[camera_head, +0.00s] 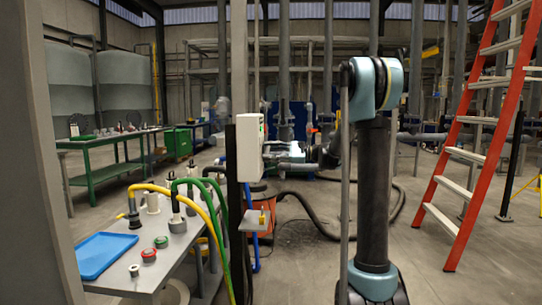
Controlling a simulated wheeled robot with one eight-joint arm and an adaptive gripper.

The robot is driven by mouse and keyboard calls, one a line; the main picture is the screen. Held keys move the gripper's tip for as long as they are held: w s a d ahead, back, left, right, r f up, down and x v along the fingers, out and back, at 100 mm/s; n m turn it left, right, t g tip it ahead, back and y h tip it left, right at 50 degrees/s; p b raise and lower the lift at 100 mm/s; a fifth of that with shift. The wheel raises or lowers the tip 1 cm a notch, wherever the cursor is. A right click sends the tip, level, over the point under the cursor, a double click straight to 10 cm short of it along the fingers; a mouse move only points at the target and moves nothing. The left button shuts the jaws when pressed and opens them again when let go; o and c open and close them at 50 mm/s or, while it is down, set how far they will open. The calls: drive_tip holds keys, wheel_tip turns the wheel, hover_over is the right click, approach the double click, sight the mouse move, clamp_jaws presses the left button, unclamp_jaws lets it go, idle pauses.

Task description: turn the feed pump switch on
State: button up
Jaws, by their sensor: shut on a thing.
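A white control box (250,147) is mounted on a dark post left of the middle. It is seen mostly from its side, and small coloured marks show on its right edge. Which part of it is the feed pump switch, and its position, I cannot tell. My arm rises right of the middle, apart from the box in the picture. My gripper is not visible in this view, so what it holds cannot be seen.
A grey table (165,262) at the left holds a blue tray (104,254), red and green round pieces and hose fittings. A small shelf (255,221) sits below the box. A dark hose (325,232) crosses the floor. An orange ladder (478,145) stands at the right.

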drive_tip(key=shift+f, duration=0.1)
idle(0.4)
drive_tip(key=o, duration=1.1)
drive_tip(key=shift+c, duration=0.2)
drive_tip(key=shift+d, duration=0.1)
drive_tip(key=d, duration=1.1)
drive_tip(key=shift+d, duration=0.4)
drive_tip(key=shift+s, duration=0.1)
